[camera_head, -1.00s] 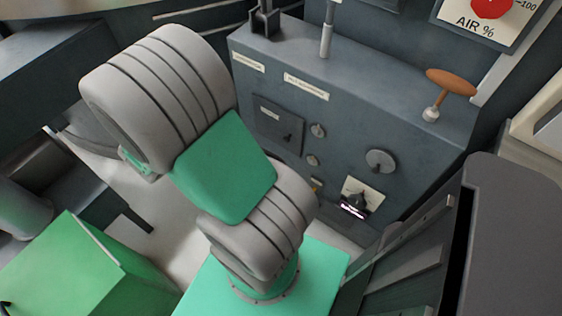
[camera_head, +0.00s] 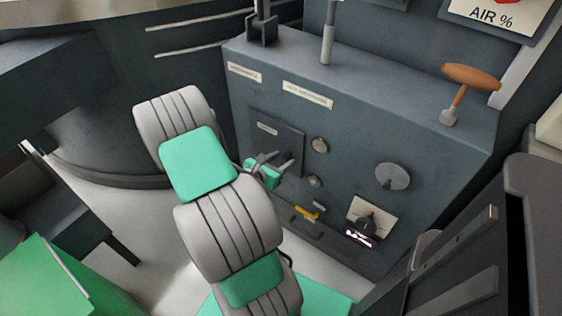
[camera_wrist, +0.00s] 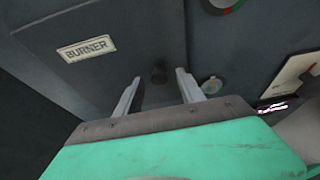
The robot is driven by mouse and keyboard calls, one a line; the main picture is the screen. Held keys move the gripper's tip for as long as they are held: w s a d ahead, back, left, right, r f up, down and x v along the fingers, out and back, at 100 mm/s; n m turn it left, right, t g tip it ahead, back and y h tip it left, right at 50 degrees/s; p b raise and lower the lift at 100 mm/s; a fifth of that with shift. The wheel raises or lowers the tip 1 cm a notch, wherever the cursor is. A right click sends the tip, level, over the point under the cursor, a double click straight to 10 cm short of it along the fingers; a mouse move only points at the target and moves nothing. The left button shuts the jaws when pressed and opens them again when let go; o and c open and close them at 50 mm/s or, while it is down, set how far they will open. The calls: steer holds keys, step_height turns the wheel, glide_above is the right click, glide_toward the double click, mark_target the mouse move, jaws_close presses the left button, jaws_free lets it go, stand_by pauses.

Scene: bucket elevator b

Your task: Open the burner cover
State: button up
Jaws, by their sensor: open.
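The burner cover (camera_head: 279,141) is a dark square panel on the front of the grey cabinet, and it looks shut. In the wrist view the burner cover (camera_wrist: 105,45) carries a "BURNER" label (camera_wrist: 87,49). My gripper (camera_head: 276,160) is in front of the lower part of the cover. I cannot tell how far the fingertips are from the knob.
Right of the cover are two small round fittings (camera_head: 319,145), a grey disc (camera_head: 392,177) and a dial with a lit display (camera_head: 362,238). A yellow handle (camera_head: 307,212) is below. An orange-handled lever (camera_head: 470,76) stands on the cabinet's top. A dark structure (camera_head: 455,240) stands at the right.

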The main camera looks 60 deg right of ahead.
jaws_close()
stand_by(0.4)
stand_by(0.9)
